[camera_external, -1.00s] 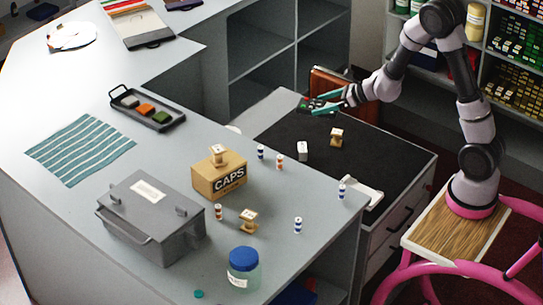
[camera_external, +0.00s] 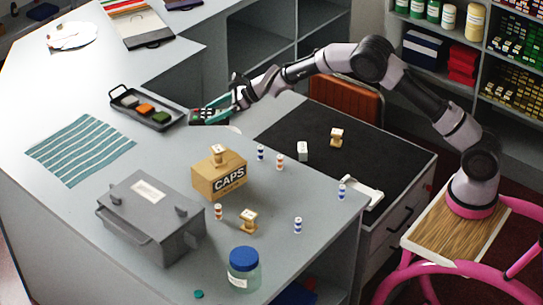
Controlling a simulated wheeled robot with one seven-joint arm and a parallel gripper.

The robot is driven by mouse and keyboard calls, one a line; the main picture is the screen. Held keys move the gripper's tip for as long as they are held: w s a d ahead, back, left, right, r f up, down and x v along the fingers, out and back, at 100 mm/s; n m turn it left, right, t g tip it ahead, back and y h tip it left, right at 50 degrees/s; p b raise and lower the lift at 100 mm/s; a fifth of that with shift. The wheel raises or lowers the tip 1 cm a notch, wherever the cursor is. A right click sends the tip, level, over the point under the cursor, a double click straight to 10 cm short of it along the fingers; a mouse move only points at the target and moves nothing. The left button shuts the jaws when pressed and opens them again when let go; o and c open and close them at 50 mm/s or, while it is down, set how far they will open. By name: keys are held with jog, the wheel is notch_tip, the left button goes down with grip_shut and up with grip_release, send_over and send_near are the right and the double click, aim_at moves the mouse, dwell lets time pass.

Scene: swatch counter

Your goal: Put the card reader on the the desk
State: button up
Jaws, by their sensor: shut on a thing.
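The card reader (camera_external: 209,116) is a small dark device with coloured keys. My gripper (camera_external: 222,107), with teal fingers, is shut on it. The card reader is at the back of the grey counter, just right of the black tray. I cannot tell whether it touches the counter top or hangs slightly above it. The desk appears to be the lower unit with the black top (camera_external: 385,155) and drawers, right of the grey counter (camera_external: 200,72); the picture does not label which surface is the desk.
A black tray (camera_external: 173,125) with coloured blocks lies left of the card reader. A striped cloth (camera_external: 80,150) lies left. An orange chair (camera_external: 345,104) stands behind the black top.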

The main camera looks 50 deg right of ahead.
jog(key=w+a+f+n+g+y, duration=0.15)
jog(key=w+a, duration=0.25)
jog(key=a, duration=1.1)
send_over(176, 168)
jog(key=shift+t+h, duration=0.25)
notch_tip(176, 168, down, 6)
jog(key=shift+f, duration=2.35)
jog(key=shift+f, duration=0.1)
jog(key=o, duration=1.3)
jog(key=shift+f, duration=0.15)
jog(key=shift+o, duration=0.2)
